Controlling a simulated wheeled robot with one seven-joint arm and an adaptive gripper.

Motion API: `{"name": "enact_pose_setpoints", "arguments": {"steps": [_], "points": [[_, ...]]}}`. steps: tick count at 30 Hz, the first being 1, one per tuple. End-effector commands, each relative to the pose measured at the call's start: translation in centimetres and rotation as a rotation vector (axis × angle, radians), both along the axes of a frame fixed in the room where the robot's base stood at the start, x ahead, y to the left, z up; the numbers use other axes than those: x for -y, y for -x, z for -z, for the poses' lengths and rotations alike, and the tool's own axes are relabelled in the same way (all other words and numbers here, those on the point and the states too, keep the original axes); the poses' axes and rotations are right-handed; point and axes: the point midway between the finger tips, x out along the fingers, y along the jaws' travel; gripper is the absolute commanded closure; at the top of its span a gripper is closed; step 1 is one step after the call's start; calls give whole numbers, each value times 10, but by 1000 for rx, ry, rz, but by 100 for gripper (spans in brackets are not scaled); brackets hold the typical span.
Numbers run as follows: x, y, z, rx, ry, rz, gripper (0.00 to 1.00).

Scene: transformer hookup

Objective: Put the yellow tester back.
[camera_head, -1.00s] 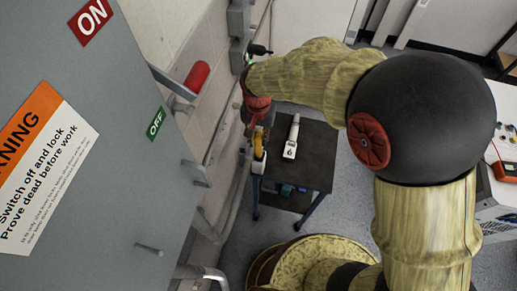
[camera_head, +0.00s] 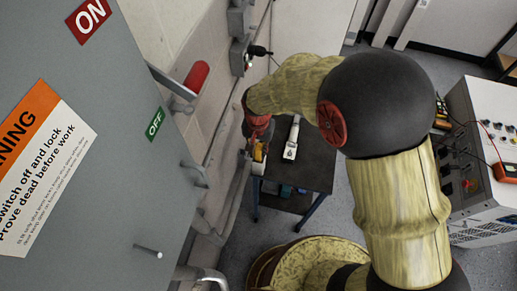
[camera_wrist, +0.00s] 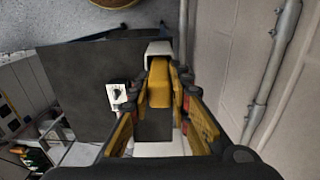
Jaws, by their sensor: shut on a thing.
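The yellow tester (camera_wrist: 159,84) is between the fingers of my gripper (camera_wrist: 165,80) in the wrist view. My gripper is shut on it, and a dark part shows nearer the palm. White surfaces (camera_wrist: 158,48) show beyond and below the tester, like a holder; I cannot tell whether the tester touches them. In the head view the gripper (camera_head: 258,147) points down at the left edge of the dark table, with a bit of the tester (camera_head: 258,155) showing above a white piece (camera_head: 258,168). The wrist and fingers hide most of it.
A white handheld instrument (camera_head: 292,138) lies on the dark table (camera_head: 315,160), right of the gripper. The wall with conduit (camera_wrist: 272,75) is close beside the gripper. A grey switch cabinet (camera_head: 90,150) fills the left. A test unit (camera_head: 470,190) with an orange meter (camera_head: 505,172) stands right.

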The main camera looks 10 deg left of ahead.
Motion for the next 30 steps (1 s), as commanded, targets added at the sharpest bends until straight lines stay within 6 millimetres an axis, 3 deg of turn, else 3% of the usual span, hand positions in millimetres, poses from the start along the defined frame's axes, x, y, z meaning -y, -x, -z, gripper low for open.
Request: {"name": "enact_pose_setpoints", "arguments": {"steps": [10,20,25,30], "points": [[0,0,1,-1,0,0,63],[0,0,-1,0,0,0,62],[-1,-1,-18,2,-2,0,62],[-1,0,-52,3,-2,0,62]]}}
